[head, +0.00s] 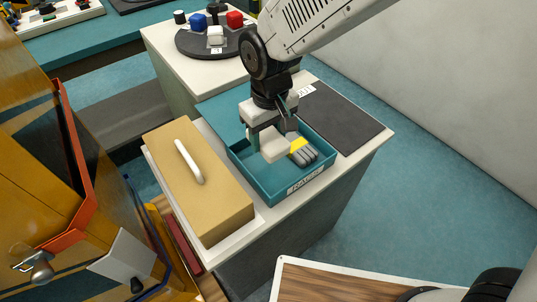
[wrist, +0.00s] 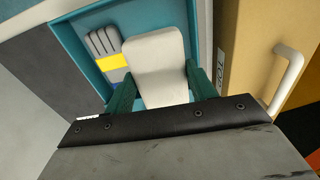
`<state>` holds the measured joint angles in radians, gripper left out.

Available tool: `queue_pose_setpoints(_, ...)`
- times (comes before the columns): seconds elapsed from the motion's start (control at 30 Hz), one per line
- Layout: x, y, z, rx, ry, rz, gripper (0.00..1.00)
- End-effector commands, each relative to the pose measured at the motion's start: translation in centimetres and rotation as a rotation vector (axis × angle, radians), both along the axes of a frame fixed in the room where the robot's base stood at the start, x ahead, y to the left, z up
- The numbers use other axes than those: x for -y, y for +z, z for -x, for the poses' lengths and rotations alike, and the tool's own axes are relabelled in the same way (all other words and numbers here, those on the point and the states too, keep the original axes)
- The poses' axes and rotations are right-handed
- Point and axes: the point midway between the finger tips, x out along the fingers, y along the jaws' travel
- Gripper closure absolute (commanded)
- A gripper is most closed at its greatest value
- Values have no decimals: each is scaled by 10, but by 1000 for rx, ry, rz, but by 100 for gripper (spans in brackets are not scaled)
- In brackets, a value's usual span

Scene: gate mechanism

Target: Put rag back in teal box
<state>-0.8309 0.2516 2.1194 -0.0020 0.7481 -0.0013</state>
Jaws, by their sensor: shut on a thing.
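A pale, rounded flat piece, seemingly the rag (head: 275,151), is between the fingers of my gripper (head: 272,138). The wrist view shows the rag (wrist: 155,62) with a dark green finger against each side. My gripper is shut on it, over the open teal box (head: 262,187). The rag appears within the box's outline. I cannot tell whether it touches the floor of the box. The teal box (wrist: 76,48) also shows in the wrist view. A grey glove with a yellow band (head: 306,154) lies in the box, beside the rag.
A tan box with a white handle (head: 215,205) stands just left of the teal box. A dark mat (head: 345,118) lies to the right. A round dark stand (head: 196,46) with coloured blocks is behind. An orange-edged yellow cabinet (head: 25,150) fills the left.

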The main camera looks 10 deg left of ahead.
Motion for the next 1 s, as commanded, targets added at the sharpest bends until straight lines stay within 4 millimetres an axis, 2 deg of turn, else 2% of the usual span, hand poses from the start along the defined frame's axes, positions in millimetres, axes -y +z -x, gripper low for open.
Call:
queue_pose_setpoints(0.07, 0, -3, 11, -14, 16, 16, 63)
queue_pose_setpoints(0.17, -2, -20, 15, -20, 25, 23, 63)
queue_pose_setpoints(0.3, -7, -45, 17, -18, 32, 21, 63)
queue_pose_setpoints(0.57, -9, -68, 18, -16, 35, 19, 63)
queue_pose_setpoints(0.73, -8, -92, 17, -18, 33, 21, 63)
queue_pose_setpoints(0.97, -7, -96, 16, -15, 31, 18, 66)
queue_pose_setpoints(1.0, -7, -96, 16, -15, 31, 18, 35)
